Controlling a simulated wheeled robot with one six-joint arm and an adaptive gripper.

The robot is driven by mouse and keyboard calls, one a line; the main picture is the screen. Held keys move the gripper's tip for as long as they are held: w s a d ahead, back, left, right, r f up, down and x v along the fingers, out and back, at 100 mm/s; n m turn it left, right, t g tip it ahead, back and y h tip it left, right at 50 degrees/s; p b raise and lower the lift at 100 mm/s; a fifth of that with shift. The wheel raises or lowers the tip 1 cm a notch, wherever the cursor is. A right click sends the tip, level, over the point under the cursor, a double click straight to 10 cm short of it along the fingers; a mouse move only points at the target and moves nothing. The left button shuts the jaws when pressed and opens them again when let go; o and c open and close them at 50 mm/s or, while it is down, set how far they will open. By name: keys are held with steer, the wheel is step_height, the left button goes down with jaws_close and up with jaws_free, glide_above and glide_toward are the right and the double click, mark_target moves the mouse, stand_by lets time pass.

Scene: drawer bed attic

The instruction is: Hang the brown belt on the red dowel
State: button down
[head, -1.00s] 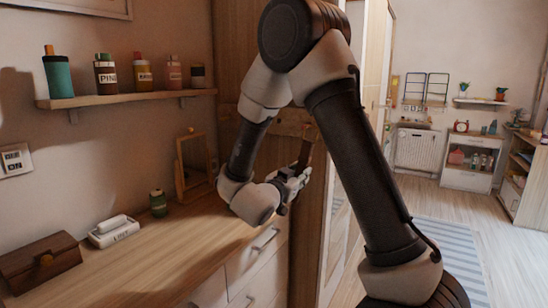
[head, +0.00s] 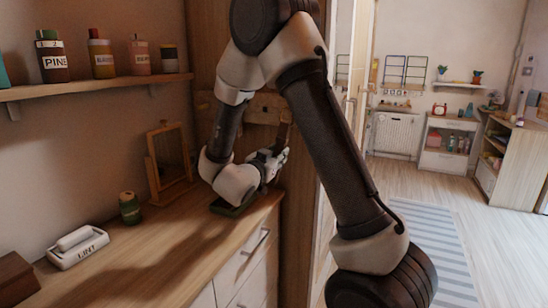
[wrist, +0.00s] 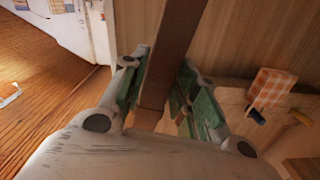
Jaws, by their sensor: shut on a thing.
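My gripper (wrist: 158,90) is shut on the brown belt (wrist: 172,45), a flat dark strap between the green finger pads in the wrist view. In the head view, my gripper (head: 277,158) is beyond the far end of the dresser top, and the belt (head: 288,128) shows as a thin brown strip above it. A wooden board (wrist: 235,102) is to the right in the wrist view, with a blue dowel (wrist: 257,117) and a yellow dowel (wrist: 300,117). I cannot make out the red dowel in either current view.
An orange checked cloth (wrist: 271,87) hangs at the board. The dresser top (head: 165,245) holds a framed mirror (head: 168,165), a green jar (head: 129,208) and a white dish (head: 77,246). A wall shelf (head: 100,88) carries several bottles. Open floor (head: 480,225) lies to the right.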

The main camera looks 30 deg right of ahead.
steer(key=f+x, duration=0.1)
steer(key=x, duration=0.6)
steer(key=shift+f, duration=0.2)
stand_by(0.4)
stand_by(0.5)
steer(key=c, duration=1)
jaws_free()
steer(key=v, duration=1.2)
